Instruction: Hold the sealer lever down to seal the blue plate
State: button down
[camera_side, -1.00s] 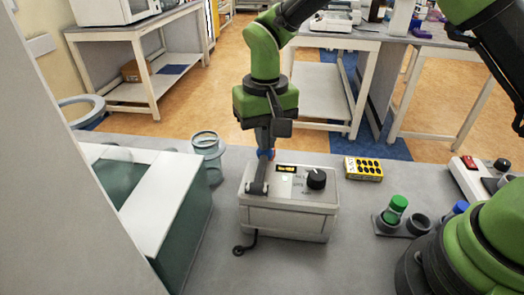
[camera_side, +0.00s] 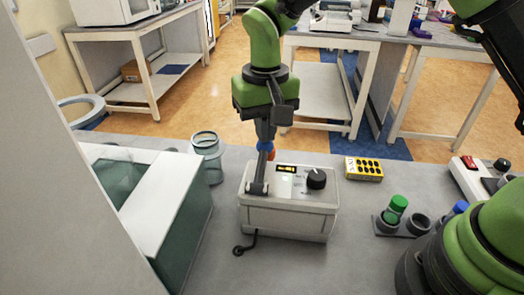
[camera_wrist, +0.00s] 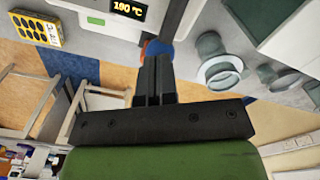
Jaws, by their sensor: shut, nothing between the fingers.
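The sealer (camera_side: 290,210) is a pale box on the bench with a lit display and a black dial. A blue and orange-red knob (camera_wrist: 158,48) sits at the lever's upper end. My gripper (camera_side: 266,138) points down with shut, empty fingers, right at the knob; contact is unclear. The wrist view shows its fingertips (camera_wrist: 153,62) against the knob's image. I cannot make out a blue plate.
A yellow block with black holes (camera_side: 363,169) lies right of the sealer. A green-capped tube (camera_side: 396,207) stands in a rack further right. A glass jar (camera_side: 208,158) and a white-topped case (camera_side: 165,195) stand on the left. A black cord lies at the sealer's front left.

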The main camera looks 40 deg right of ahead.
jog(key=shift+s+r, duration=0.1)
jog(key=shift+r, duration=0.55)
jog(key=shift+r, duration=0.3)
jog(key=shift+r, duration=2.5)
